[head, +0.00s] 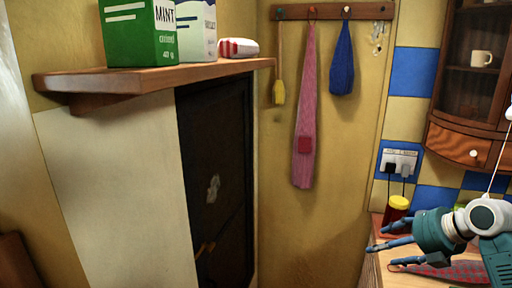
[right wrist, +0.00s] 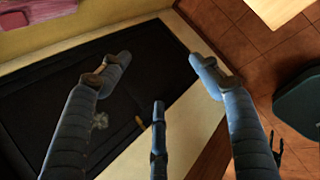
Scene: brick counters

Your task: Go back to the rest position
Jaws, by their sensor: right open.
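My right gripper (head: 384,247) comes in at the lower right of the head view, teal with blue fingers. It reaches leftward above or beside the wooden counter, and its fingers are spread and hold nothing. In the right wrist view the gripper (right wrist: 160,73) shows three parted fingers with nothing between them. Behind them is a dark cabinet door (right wrist: 60,110) with a pale edge. My left gripper is not in view.
A wooden shelf (head: 160,76) with a green box (head: 140,35) juts out at upper left. A wall cabinet (head: 468,85) hangs above. Brown tiled floor (right wrist: 235,32) shows in the wrist view.

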